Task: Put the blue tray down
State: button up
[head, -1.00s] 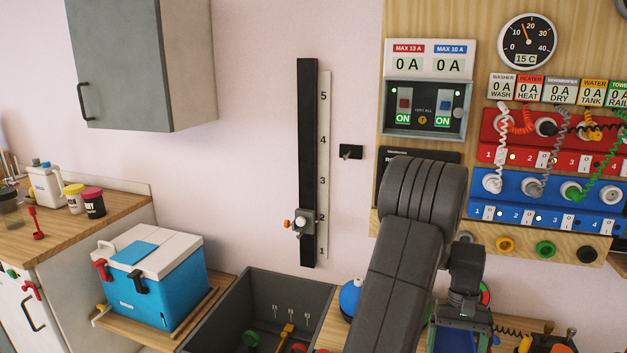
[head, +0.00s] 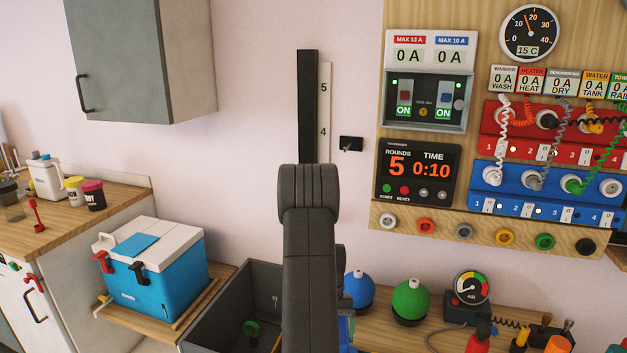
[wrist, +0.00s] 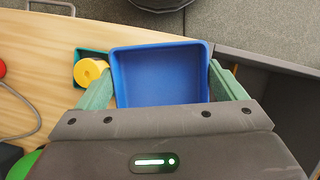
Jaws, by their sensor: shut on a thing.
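The blue tray (wrist: 160,75) is an open, shallow rectangular box, seen from above and level in the wrist view. My gripper (wrist: 162,90) is shut on it, with a green finger against its left side and another against its right. The tray looks empty. It is over the right end of the wooden counter (wrist: 35,95), beside a grey basin. I cannot tell whether its underside touches anything. In the head view only a small blue piece (head: 346,328) shows past my arm, and my gripper is hidden.
A yellow roll (wrist: 88,71) and a teal container (wrist: 84,54) stand close left of the tray. The grey basin (head: 232,300) lies left of my arm. A blue ball (head: 357,291) and a green ball (head: 411,299) stand on the counter to the right.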

jog(key=a, duration=0.1)
jog(key=a+f, duration=0.1)
jog(key=a, duration=0.2)
jog(key=shift+a+f, duration=0.3)
jog(key=shift+a, duration=0.1)
dwell(0.5)
